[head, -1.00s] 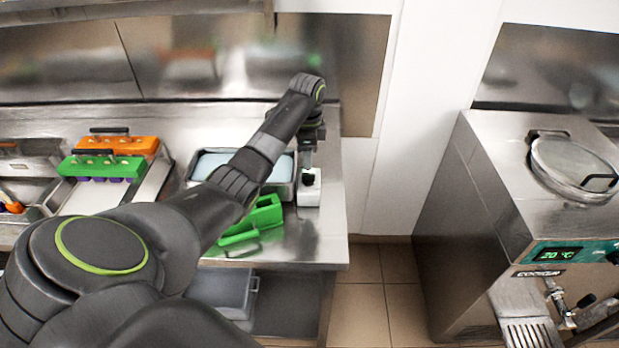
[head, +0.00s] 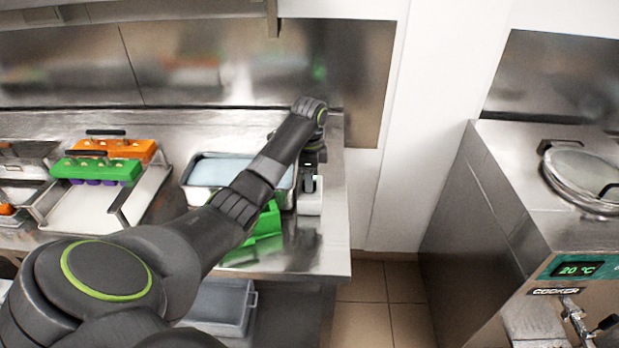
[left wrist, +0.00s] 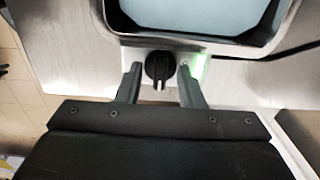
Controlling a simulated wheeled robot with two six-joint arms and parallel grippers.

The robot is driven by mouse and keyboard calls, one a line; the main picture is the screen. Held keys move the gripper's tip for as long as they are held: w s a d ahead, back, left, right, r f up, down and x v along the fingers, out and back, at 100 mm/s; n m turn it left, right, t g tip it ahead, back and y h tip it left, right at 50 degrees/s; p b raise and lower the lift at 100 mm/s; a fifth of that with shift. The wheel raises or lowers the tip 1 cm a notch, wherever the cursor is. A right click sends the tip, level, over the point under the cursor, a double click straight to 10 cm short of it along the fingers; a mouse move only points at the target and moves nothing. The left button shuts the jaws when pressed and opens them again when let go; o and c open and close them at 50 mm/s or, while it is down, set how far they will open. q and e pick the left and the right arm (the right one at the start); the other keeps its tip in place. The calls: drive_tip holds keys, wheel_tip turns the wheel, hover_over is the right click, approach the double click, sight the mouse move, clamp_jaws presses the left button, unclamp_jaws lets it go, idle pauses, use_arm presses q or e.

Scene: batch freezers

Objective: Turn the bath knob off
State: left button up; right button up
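The bath (head: 187,178) is a metal basin of pale blue liquid on the steel counter, partly behind my left arm. Its control box (head: 309,204) sits at its right end. In the left wrist view the black knob (left wrist: 159,66) stands beside the basin rim (left wrist: 112,20), its pale mark pointing toward my gripper. A green light (left wrist: 201,66) glows to the right of the knob. My left gripper (left wrist: 159,74) is open, one finger on each side of the knob, with a small gap showing on both sides. In the head view the left gripper (head: 309,178) is over the box. My right gripper is not in view.
Green (head: 97,170) and orange (head: 125,148) molds stand on the counter at left. A green holder (head: 266,222) lies in front of the bath, partly covered by my arm. A cooker (head: 500,205) stands at right, across a floor gap.

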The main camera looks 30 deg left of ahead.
use_arm(q)
clamp_jaws()
